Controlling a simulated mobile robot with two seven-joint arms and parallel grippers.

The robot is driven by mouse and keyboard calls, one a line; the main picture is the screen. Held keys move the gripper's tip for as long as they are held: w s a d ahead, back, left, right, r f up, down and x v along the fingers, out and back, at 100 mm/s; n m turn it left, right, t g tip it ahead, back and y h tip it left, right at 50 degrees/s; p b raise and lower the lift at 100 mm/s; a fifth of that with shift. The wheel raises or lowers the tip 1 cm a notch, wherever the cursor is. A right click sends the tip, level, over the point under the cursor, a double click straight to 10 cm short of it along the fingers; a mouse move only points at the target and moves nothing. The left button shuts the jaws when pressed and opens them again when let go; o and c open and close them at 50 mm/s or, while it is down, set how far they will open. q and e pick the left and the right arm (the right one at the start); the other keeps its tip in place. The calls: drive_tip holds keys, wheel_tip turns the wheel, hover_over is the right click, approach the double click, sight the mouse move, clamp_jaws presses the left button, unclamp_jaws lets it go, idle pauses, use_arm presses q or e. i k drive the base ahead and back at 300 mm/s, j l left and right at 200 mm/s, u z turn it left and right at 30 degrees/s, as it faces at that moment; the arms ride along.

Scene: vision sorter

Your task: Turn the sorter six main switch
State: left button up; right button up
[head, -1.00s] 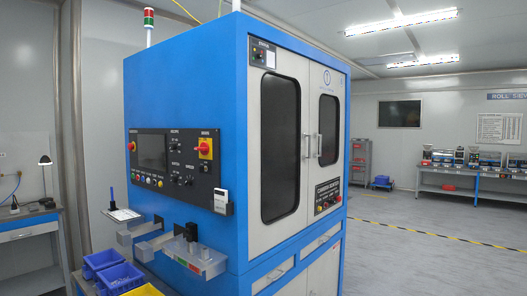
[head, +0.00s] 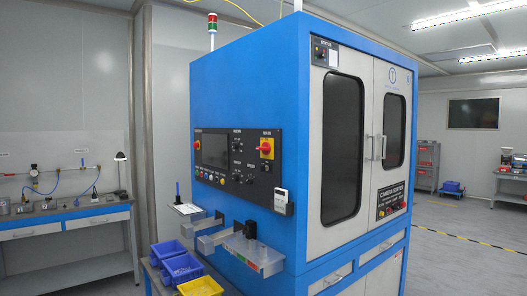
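The blue sorter cabinet (head: 240,90) fills the middle of the head view, seen at an angle. Its black control panel (head: 238,185) is on the left-hand face, with a dark screen (head: 215,149) and several small buttons and knobs. A red rotary switch on a yellow plate (head: 266,147) sits at the panel's upper right; its label is too small to read surely, and its exact turn position cannot be told. A red round button (head: 198,145) is at the panel's upper left. Neither of my grippers is in view.
Outlet chutes (head: 218,236) and a clear bin (head: 251,254) jut out below the panel. Blue trays (head: 170,256) stand on a small table at the front. A workbench (head: 70,222) runs along the left wall. Open floor (head: 450,265) lies to the right.

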sight(263, 149)
drive_tip(key=i+j, duration=0.25)
drive_tip(key=j, duration=0.15)
drive_tip(key=i+j, duration=0.55)
drive_tip(key=j, duration=0.25)
drive_tip(key=i+j, duration=0.25)
drive_tip(key=j, duration=0.15)
